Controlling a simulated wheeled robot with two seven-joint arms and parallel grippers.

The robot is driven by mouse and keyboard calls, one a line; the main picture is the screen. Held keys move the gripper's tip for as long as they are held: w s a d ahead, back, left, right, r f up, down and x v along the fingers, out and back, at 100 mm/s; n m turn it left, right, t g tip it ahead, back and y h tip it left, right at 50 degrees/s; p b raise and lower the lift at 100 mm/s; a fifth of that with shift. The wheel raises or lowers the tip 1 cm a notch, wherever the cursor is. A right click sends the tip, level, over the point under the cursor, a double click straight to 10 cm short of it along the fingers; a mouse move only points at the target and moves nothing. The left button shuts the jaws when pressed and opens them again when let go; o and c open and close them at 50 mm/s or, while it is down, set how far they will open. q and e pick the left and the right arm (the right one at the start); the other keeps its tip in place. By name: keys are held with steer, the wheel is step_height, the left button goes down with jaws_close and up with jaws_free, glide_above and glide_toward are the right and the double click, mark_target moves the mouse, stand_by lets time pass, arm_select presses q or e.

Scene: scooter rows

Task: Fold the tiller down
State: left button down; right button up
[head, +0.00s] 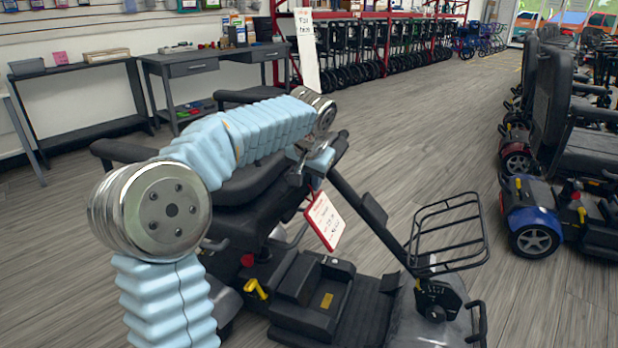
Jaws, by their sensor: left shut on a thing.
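The scooter's tiller (376,213) is a black post that slants from the front deck, at lower right, up and left towards the seat. Its handle end is at the middle of the head view. My left arm, in pale blue sleeves, comes in from the left over the seat (245,183). My left gripper (319,162) is shut on the tiller near its top end; the exact contact is partly hidden by the gripper and wrist. A red and white tag (323,221) hangs below it. My right gripper is not in view.
A wire basket (447,235) is at the scooter's front. More scooters (565,215) stand in a row at right. Dark tables (205,68) line the back left wall, and walkers (365,50) stand at the back. Grey floor between is clear.

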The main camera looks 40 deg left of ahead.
arm_select(q)
steer(key=shift+w+d+r+y+p, duration=0.15)
steer(key=shift+d+r+p, duration=0.35)
steer(key=shift+d, duration=0.1)
steer(key=shift+w+d+r+y+p, duration=0.15)
steer(key=shift+d+r+p, duration=0.2)
steer(key=shift+d+r, duration=0.2)
steer(key=c, duration=0.8)
jaws_free()
steer(key=p+v, duration=0.2)
steer(key=v, duration=1.1)
steer(key=shift+s+r, duration=0.1)
steer(key=shift+r, duration=0.25)
